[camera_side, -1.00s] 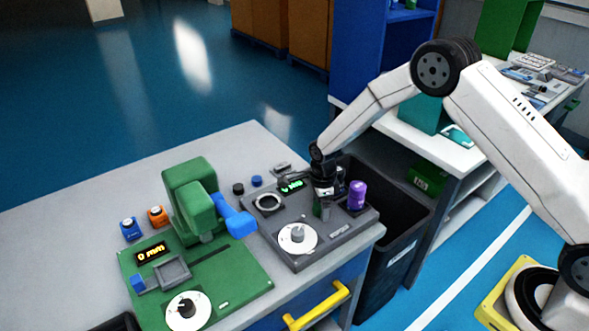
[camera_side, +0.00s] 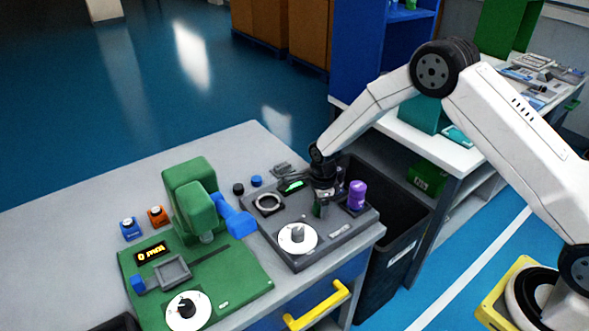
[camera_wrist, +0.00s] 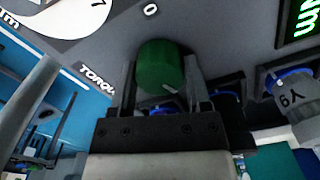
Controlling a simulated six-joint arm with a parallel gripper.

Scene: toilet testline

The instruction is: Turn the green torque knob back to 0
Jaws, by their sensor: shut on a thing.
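The green torque knob (camera_wrist: 160,66) sits between the two fingers of my gripper (camera_wrist: 160,85) in the wrist view, with a pale pointer line on its lower right. My gripper is shut on it. In the side view my gripper (camera_side: 321,208) points down onto the dark grey testline panel (camera_side: 335,247), and only a bit of green shows at the fingers. A printed 0 (camera_wrist: 150,9) and part of a torque label (camera_wrist: 97,80) are on the panel by the knob. A green-lit display (camera_side: 292,186) is partly hidden by my wrist, and its value is not readable.
A purple cylinder (camera_side: 357,194) stands close right of my gripper. A white dial (camera_side: 297,237) with a grey knob is at front left, a ring (camera_side: 268,204) behind it. The green press (camera_side: 190,200) stands further left. A black bin (camera_side: 400,255) is beyond the table's right edge.

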